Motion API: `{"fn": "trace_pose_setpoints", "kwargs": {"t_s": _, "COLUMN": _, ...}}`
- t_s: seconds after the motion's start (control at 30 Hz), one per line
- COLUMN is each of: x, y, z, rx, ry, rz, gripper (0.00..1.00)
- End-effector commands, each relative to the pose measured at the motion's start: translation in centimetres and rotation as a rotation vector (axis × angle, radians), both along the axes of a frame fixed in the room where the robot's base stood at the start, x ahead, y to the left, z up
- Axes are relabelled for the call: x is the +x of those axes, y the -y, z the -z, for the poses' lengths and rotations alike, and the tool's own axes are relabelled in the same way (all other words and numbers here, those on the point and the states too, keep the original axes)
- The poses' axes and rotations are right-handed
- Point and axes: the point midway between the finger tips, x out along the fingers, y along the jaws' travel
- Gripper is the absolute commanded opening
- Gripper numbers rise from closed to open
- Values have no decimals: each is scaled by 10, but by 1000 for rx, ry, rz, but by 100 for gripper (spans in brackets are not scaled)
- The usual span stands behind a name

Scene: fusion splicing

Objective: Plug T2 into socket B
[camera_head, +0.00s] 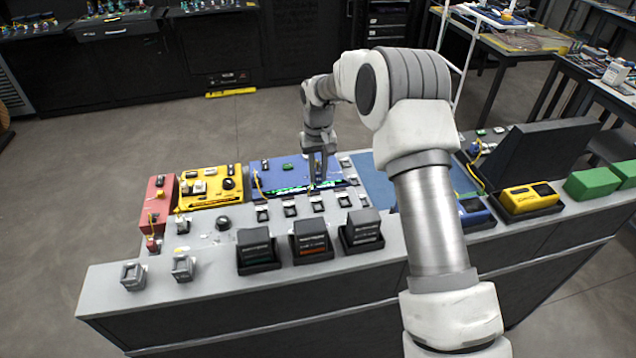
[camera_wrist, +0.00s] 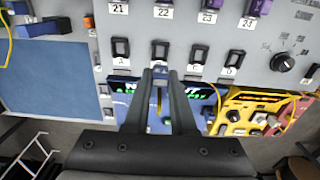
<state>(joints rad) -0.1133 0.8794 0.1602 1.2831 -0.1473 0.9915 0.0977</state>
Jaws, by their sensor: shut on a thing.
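My gripper (camera_head: 318,182) is over the near edge of the blue panel. In the wrist view its fingers (camera_wrist: 161,72) are nearly together on a small plug, mostly hidden between the tips; no T2 mark is readable. The tips are at the lower edge of socket B (camera_wrist: 160,49), a dark slot in a row with socket A (camera_wrist: 121,48), socket C (camera_wrist: 198,54) and socket D (camera_wrist: 231,58). The fingers cover B's label. I cannot tell whether the plug is in the socket or just above it. A thin yellow strand shows between the fingers.
The blue panel (camera_head: 272,172) has a lit green display. A yellow panel (camera_head: 212,185) and a red panel (camera_head: 158,205) stand left of it. Several black boxes (camera_head: 311,240) sit on the bench's near side. Purple plugs (camera_wrist: 260,8) stand near labels 23 and 24, beside a knob (camera_wrist: 283,62).

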Motion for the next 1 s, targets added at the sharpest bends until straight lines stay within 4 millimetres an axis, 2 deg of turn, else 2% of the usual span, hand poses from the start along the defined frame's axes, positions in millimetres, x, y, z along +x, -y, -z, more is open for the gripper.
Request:
{"fn": "trace_pose_setpoints", "kwargs": {"t_s": 0.03, "x": 0, "y": 0, "z": 11, "rx": 0, "ry": -2, "rz": 0, "gripper": 0}}
{"fn": "trace_pose_setpoints", "kwargs": {"t_s": 0.1, "x": 0, "y": 0, "z": 17, "rx": 0, "ry": 1, "rz": 0, "gripper": 0}}
{"fn": "trace_pose_setpoints", "kwargs": {"t_s": 0.37, "x": 0, "y": 0, "z": 28, "rx": 0, "ry": 0, "rz": 0, "gripper": 0}}
{"fn": "trace_pose_setpoints", "kwargs": {"t_s": 0.8, "x": 0, "y": 0, "z": 68, "rx": 1, "ry": -1, "rz": -1, "gripper": 0}}
{"fn": "trace_pose_setpoints", "kwargs": {"t_s": 1.0, "x": 0, "y": 0, "z": 80, "rx": 0, "ry": 1, "rz": -1, "gripper": 0}}
